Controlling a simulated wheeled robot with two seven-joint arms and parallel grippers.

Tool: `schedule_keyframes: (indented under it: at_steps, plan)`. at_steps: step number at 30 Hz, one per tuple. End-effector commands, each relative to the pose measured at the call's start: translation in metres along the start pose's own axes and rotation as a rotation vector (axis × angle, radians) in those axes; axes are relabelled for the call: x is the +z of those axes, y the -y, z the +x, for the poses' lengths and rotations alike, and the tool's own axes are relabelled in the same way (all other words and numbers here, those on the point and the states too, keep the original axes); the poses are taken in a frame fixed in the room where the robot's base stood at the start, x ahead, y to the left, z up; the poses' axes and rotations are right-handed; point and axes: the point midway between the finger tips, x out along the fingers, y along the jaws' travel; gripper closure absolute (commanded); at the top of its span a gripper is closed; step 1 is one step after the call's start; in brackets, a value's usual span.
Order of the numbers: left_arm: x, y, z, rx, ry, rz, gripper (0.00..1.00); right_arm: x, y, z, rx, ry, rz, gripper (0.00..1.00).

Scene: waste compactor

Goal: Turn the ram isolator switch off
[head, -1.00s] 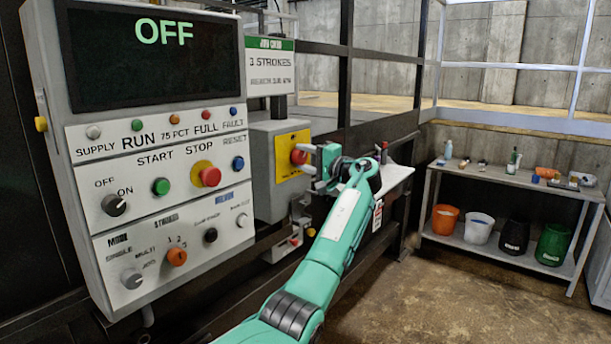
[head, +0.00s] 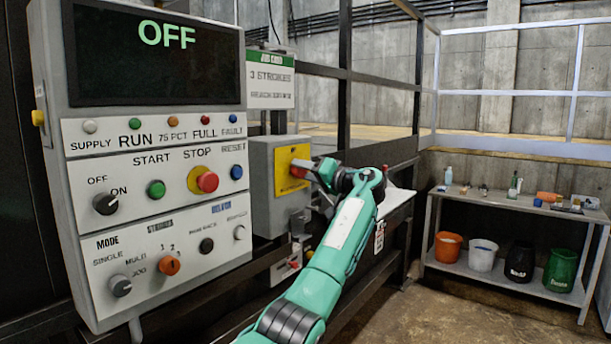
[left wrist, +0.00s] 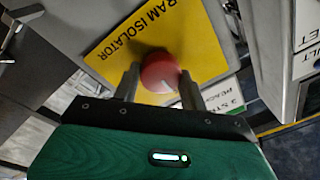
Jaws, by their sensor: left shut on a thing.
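The ram isolator is a grey box (head: 262,160) with a yellow plate (head: 285,182) and a red round knob (head: 299,169) on its face. My left gripper (head: 312,170) is at the knob, its fingers shut on it from two sides. In the left wrist view the red knob (left wrist: 160,72) with a pale pointer mark sits between the two fingertips of my left gripper (left wrist: 160,84). The yellow plate reads "RAM ISOLATOR" (left wrist: 172,35). The gripper partly hides the knob in the head view. My right gripper is not in view.
The control panel (head: 70,210) stands left of the isolator, its screen (head: 155,60) showing OFF. A job card sign (head: 270,78) is above the box. A shelf with buckets (head: 515,262) is at the right. Bare floor lies between.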

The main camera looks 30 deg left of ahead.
Motion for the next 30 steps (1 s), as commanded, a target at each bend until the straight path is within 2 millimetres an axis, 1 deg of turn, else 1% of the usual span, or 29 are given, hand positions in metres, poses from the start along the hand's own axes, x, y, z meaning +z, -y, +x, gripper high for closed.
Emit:
schedule_keyframes:
  at_steps: [15,16,18,19,27,30]
  plan:
    - [0.0015,-0.0018,-0.0005,0.0,0.004,-0.018,0.8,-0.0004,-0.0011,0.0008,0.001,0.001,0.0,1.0]
    - [0.0015,-0.0018,-0.0005,0.0,0.004,-0.018,0.53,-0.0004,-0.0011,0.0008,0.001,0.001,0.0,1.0]
    - [0.0014,-0.0017,-0.0005,0.0,0.004,-0.018,0.39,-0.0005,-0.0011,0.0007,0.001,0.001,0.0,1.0]
    - [0.0013,-0.0016,-0.0005,0.0,0.004,-0.018,0.35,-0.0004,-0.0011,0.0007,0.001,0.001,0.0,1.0]
    - [0.0006,-0.0008,-0.0007,0.0,0.002,-0.019,0.35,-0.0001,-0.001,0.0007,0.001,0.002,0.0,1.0]
    - [0.0007,-0.0014,-0.0063,0.0,0.001,-0.019,0.35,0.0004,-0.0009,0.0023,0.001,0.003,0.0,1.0]
